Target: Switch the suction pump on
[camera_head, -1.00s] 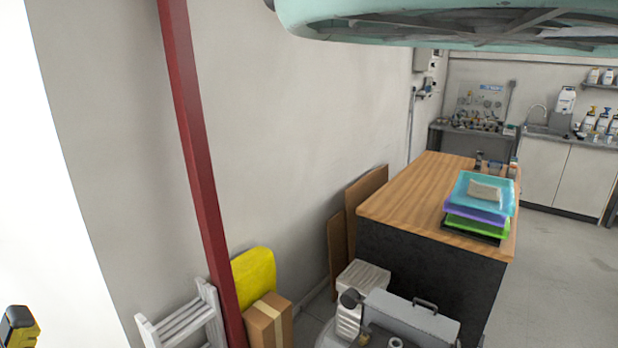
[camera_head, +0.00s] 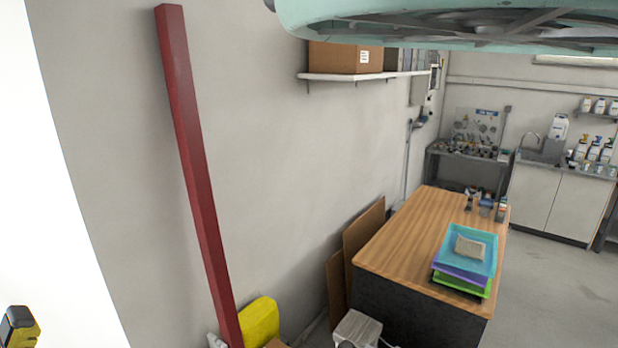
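A white ribbed unit (camera_head: 357,329) shows only its top at the bottom edge, in front of the wooden-topped bench. A small dark round part (camera_head: 346,345) shows at its lower left. I cannot tell whether this unit belongs to the suction pump. No switch can be made out. My gripper is not recognisable in this view.
A wooden-topped bench (camera_head: 415,225) with coloured trays (camera_head: 466,251) stands right of centre. A dark red post (camera_head: 195,170) leans by the left wall, near a yellow object (camera_head: 259,320). Open floor (camera_head: 550,290) lies at right.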

